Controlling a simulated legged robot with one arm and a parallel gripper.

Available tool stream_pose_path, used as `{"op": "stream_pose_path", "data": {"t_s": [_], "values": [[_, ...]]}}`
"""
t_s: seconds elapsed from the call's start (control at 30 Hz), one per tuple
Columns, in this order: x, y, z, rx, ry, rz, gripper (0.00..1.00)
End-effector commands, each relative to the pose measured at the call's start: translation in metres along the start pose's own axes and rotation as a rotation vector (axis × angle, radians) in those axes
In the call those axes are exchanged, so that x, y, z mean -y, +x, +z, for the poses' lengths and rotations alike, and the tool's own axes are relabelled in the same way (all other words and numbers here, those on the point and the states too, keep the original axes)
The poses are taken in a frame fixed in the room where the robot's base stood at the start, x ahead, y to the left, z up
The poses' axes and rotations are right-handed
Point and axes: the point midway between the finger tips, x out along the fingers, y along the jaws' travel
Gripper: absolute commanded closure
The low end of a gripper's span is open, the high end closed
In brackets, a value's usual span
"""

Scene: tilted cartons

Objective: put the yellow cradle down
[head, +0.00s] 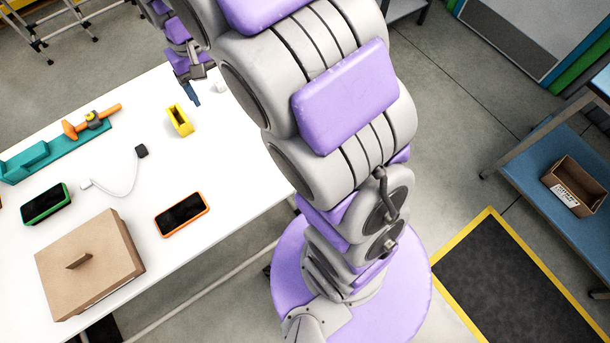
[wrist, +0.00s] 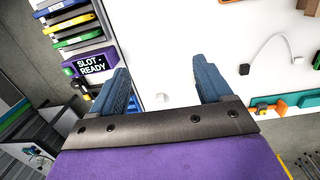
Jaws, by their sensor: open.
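The yellow cradle (head: 179,121) stands on the white table, near its far right part in the head view. I cannot make it out in the wrist view, where a finger may cover it. My gripper (head: 193,96) is just beyond the cradle, toward the top of the head view, and appears apart from it. In the wrist view the two blue fingers of my gripper (wrist: 160,68) are spread wide with nothing held between them. A small white knob (wrist: 162,98) shows on the table in the gap.
On the table are a teal holder (head: 40,160) with an orange hammer, a green-framed phone (head: 45,203), an orange-framed phone (head: 182,214), a white cable (head: 128,182) and a cardboard box (head: 100,268). A "SLOT - READY" sign (wrist: 92,66) is left in the wrist view.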

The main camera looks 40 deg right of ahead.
Motion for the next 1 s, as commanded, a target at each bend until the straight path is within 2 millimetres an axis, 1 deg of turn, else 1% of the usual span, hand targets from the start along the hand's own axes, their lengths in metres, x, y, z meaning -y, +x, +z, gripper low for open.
{"op": "stream_pose_path", "data": {"t_s": [0.03,0.07,0.1,0.17,0.2,0.27,0.3,0.37,0.4,0.47,0.5,0.63,0.7,0.8,0.9,1.0], "values": [[-0.006,-0.006,0.019,0.001,0.003,-0.002,0.21],[-0.009,-0.008,0.030,0.004,0.004,-0.003,0.21],[-0.013,-0.009,0.045,0.012,0.004,-0.003,0.21],[-0.018,-0.013,0.067,0.015,0.002,-0.006,0.21],[-0.021,-0.013,0.082,0.023,0.001,-0.007,0.21],[-0.025,-0.014,0.104,0.027,0.000,-0.010,0.21],[-0.028,-0.013,0.119,0.034,-0.001,-0.012,0.21],[-0.032,-0.013,0.142,0.039,-0.004,-0.015,0.21],[-0.034,-0.011,0.157,0.044,-0.007,-0.017,0.21],[-0.037,-0.009,0.179,0.051,-0.010,-0.021,0.21],[-0.038,-0.007,0.194,0.054,-0.012,-0.022,0.21],[-0.042,0.003,0.238,0.068,-0.024,-0.028,0.21],[-0.043,0.008,0.256,0.074,-0.029,-0.030,0.21],[-0.044,0.015,0.275,0.081,-0.033,-0.032,0.21],[-0.045,0.018,0.284,0.086,-0.037,-0.033,0.21],[-0.045,0.019,0.287,0.086,-0.038,-0.033,0.21]]}}
